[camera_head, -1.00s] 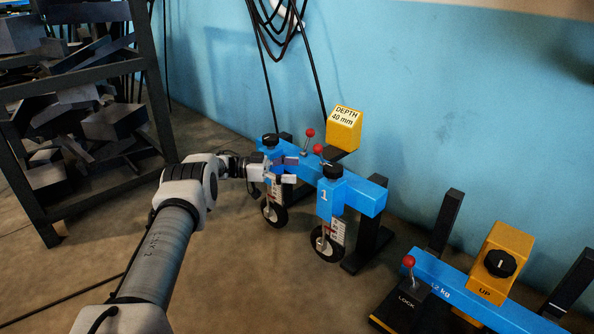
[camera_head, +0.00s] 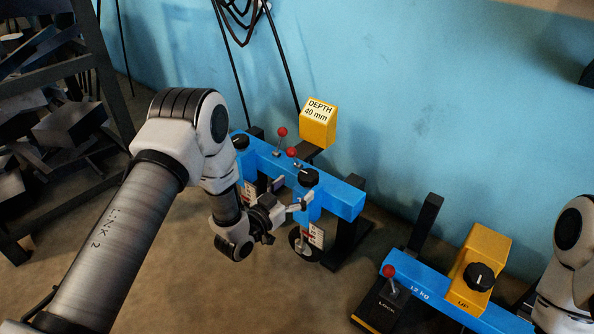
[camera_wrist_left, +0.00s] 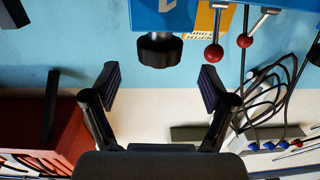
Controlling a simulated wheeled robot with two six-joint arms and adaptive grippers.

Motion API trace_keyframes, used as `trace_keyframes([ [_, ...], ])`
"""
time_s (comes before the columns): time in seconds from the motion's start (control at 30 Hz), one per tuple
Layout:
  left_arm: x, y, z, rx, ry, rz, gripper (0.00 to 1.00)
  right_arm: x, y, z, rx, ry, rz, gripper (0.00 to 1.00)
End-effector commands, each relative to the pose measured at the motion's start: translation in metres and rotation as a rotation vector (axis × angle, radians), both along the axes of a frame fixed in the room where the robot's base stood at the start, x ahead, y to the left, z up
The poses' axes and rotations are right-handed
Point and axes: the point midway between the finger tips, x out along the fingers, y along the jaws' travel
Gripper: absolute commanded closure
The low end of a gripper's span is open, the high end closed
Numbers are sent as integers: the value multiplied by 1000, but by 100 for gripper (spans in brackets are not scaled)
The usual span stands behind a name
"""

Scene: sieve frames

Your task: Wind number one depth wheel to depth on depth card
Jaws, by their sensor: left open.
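The yellow depth card block (camera_head: 318,122) reads "DEPTH 40 mm" and stands behind the blue beam (camera_head: 342,196). The number one unit at the beam's right end has a black knob (camera_head: 308,178) on top and a small depth wheel (camera_head: 303,245) below; its number is hidden by my left gripper. My left gripper (camera_head: 288,197) is open and empty, close in front of this unit. In the left wrist view a black knob (camera_wrist_left: 160,50) lies beyond and between the open fingertips (camera_wrist_left: 160,82), apart from them. My right gripper is out of view.
Red-balled levers (camera_head: 282,132) rise from the beam, beside a second black knob (camera_head: 240,142). A lower blue beam (camera_head: 418,285) at right carries a yellow block with a dial (camera_head: 480,276). A dark rack (camera_head: 60,90) stands at left.

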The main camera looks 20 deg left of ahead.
Motion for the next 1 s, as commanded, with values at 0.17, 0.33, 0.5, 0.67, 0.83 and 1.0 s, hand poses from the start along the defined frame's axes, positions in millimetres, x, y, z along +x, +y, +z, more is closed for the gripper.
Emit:
trace_keyframes([
  [0.17,35,-11,-5,-1,-7,-2,16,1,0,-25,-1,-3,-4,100],
  [0.33,57,-18,-3,-2,-4,-1,16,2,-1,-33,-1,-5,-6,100],
  [0.5,60,-19,0,-4,-2,0,16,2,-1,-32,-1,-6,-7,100],
  [0.67,60,-19,0,-4,-2,0,37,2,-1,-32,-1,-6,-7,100],
  [0.83,60,-18,0,-4,-2,0,77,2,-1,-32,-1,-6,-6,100],
  [1.0,60,-18,0,-4,-3,-3,77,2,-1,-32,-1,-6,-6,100],
])
